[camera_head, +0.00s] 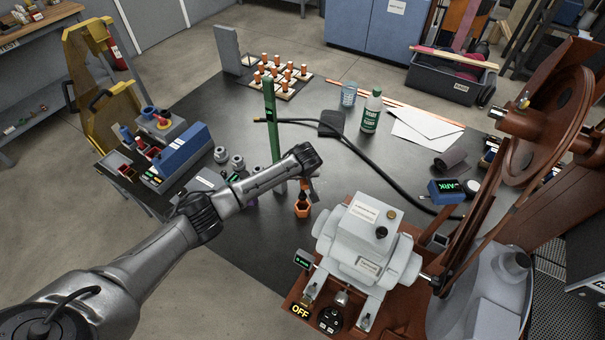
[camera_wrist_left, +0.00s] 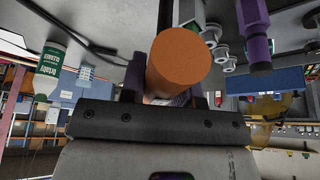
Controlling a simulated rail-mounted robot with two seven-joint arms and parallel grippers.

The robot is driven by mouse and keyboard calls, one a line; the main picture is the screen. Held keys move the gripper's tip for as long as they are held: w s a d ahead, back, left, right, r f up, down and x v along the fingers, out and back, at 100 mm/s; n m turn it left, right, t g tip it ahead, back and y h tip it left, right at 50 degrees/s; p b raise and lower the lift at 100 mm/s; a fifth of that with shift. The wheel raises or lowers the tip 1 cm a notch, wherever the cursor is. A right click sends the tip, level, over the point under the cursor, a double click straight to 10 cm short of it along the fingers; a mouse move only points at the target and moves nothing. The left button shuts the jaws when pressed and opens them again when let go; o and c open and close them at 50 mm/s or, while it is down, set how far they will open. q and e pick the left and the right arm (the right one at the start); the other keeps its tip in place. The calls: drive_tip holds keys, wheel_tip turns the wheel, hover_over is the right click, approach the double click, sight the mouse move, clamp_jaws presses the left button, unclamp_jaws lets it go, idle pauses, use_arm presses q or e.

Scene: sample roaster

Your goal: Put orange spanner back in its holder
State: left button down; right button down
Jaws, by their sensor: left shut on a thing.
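My left gripper (camera_head: 307,182) is over the black table, just in front of the green upright post (camera_head: 271,125). It is shut on the orange spanner (camera_head: 302,208), whose orange six-sided end shows below the fingers in the head view. In the left wrist view the spanner's round orange end (camera_wrist_left: 178,62) fills the space between the fingers and hides what lies behind it. I cannot tell which thing is the spanner's holder. My right gripper is not in view.
A purple six-sided tool (camera_wrist_left: 256,30) and several grey metal pieces (camera_head: 222,155) are near my left gripper. The grey machine (camera_head: 362,240) stands close on the right. A black hose (camera_head: 350,147) crosses the table, and a green-labelled bottle (camera_head: 371,112) stands behind it.

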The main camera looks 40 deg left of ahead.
use_arm(q)
drive_tip(key=shift+f+b, duration=1.15)
drive_tip(key=shift+f, duration=1.2)
drive_tip(key=shift+f+b, duration=0.55)
drive_tip(key=shift+f, duration=0.6)
drive_tip(key=shift+f, duration=0.5)
drive_tip(key=shift+f+b, duration=0.75)
drive_tip(key=shift+f, duration=0.2)
drive_tip(key=c, duration=0.8)
unclamp_jaws()
drive_tip(key=shift+c, duration=0.2)
drive_tip(key=shift+o, duration=0.3)
